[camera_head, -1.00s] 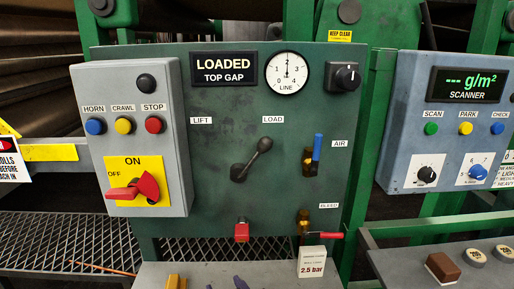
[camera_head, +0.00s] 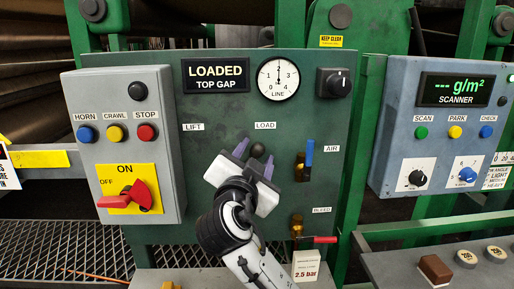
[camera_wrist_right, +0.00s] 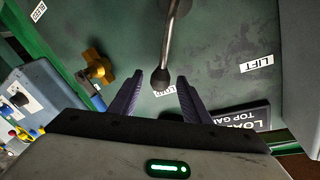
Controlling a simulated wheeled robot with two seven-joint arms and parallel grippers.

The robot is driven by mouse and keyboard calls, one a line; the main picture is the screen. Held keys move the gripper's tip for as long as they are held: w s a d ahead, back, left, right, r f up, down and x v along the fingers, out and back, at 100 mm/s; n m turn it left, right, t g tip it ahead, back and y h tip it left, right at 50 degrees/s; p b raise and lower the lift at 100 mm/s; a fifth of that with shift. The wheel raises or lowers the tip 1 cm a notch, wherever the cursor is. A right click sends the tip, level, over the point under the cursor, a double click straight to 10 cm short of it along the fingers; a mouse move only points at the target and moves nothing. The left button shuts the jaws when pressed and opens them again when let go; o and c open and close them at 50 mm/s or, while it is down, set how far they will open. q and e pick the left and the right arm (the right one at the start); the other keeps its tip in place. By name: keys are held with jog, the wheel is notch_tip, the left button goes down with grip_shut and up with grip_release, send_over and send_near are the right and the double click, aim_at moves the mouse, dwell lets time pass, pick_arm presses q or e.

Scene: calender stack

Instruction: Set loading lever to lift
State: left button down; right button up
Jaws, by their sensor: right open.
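The loading lever is a grey metal rod with a dark round knob (camera_head: 257,149), in the middle of the green panel (camera_head: 215,105). Its knob is at the LOAD label (camera_head: 265,125), to the right of the LIFT label (camera_head: 193,127). In the right wrist view the rod comes down from the top to the knob (camera_wrist_right: 161,78). My right gripper (camera_head: 254,154) is open, its purple fingers on either side of the knob; the fingertips (camera_wrist_right: 160,80) are apart from it. My gripper hides the lever's base in the head view. My left gripper is out of view.
A LOADED TOP GAP sign (camera_head: 217,75) and a LINE gauge (camera_head: 278,79) are above. The blue AIR valve handle (camera_head: 309,153) and red BLEED handle (camera_head: 325,240) stand close on the right. The grey button box (camera_head: 120,150) juts out on the left.

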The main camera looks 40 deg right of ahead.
jog(key=shift+x, duration=1.25)
grip_shut()
jog(key=shift+w, duration=0.1)
